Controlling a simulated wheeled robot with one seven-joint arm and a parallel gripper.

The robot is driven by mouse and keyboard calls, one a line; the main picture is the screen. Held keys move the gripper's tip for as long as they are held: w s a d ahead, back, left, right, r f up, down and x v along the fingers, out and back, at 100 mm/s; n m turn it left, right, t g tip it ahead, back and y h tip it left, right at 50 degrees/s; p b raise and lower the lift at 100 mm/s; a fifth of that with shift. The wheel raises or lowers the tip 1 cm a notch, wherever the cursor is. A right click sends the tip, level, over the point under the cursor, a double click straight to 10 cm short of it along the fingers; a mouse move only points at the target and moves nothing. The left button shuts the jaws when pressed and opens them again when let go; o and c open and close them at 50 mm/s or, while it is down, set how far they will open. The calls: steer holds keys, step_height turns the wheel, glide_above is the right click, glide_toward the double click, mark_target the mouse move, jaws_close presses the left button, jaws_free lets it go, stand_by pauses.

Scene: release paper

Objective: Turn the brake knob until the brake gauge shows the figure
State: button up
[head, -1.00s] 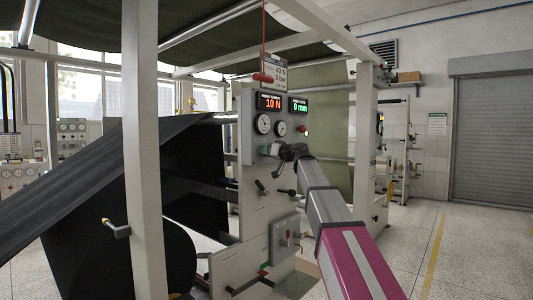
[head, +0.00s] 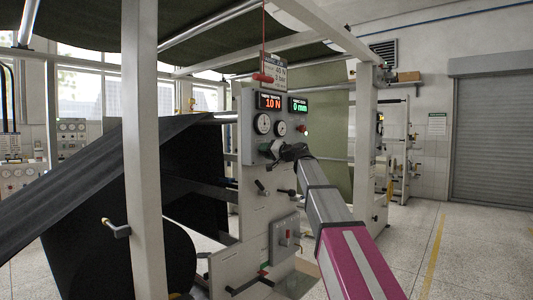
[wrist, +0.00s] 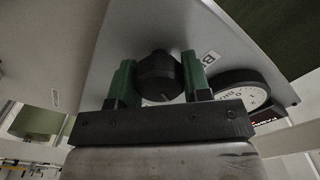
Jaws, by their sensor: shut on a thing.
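In the wrist view the black round brake knob (wrist: 158,78) sits between the two green fingers of my gripper (wrist: 158,82), which is shut on it. A round white gauge (wrist: 243,92) with a black rim is beside it on the grey panel, partly cut by my gripper. In the head view my gripper (head: 274,149) is at the panel just below two dial gauges, the left one (head: 263,123) and the right one (head: 280,128); it mostly hides the knob there. The needles are too small to read. Above, an orange display (head: 270,102) reads 10 N and a green display (head: 299,105) reads 0 mm.
A hanging card (head: 274,66) above the panel appears to show 40 N and 0 mm. Levers (head: 262,187) and a switch box (head: 285,238) are lower on the machine. A white post (head: 143,150) and dark web (head: 80,165) stand left. Floor at right is clear.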

steer(key=o, duration=0.9)
steer(key=shift+o, duration=0.2)
steer(key=v, duration=1)
steer(key=shift+s+d, duration=0.3)
steer(key=s+d+f+g+h, duration=0.1)
steer(key=s+f+h, duration=0.1)
steer(key=f, duration=1)
steer(key=s+d+f+m+g+h, duration=0.1)
steer(key=s+d+f+g+h, duration=0.15)
steer(key=f, duration=1.05)
steer(key=s+d+f+g+h, duration=0.1)
steer(key=f+h, duration=0.1)
steer(key=f, duration=1)
steer(key=s+d+f+g+h, duration=0.2)
steer(key=s+d+f, duration=0.1)
steer(key=s+f, duration=0.4)
steer(key=s+d+f+g+h, duration=0.2)
steer(key=s+f, duration=0.5)
steer(key=f, duration=0.5)
steer(key=s+d+f+g+h, duration=0.2)
steer(key=s+d+f, duration=0.3)
steer(key=s+f, duration=0.3)
steer(key=shift+f+h, duration=0.7)
steer(key=shift+h, duration=0.15)
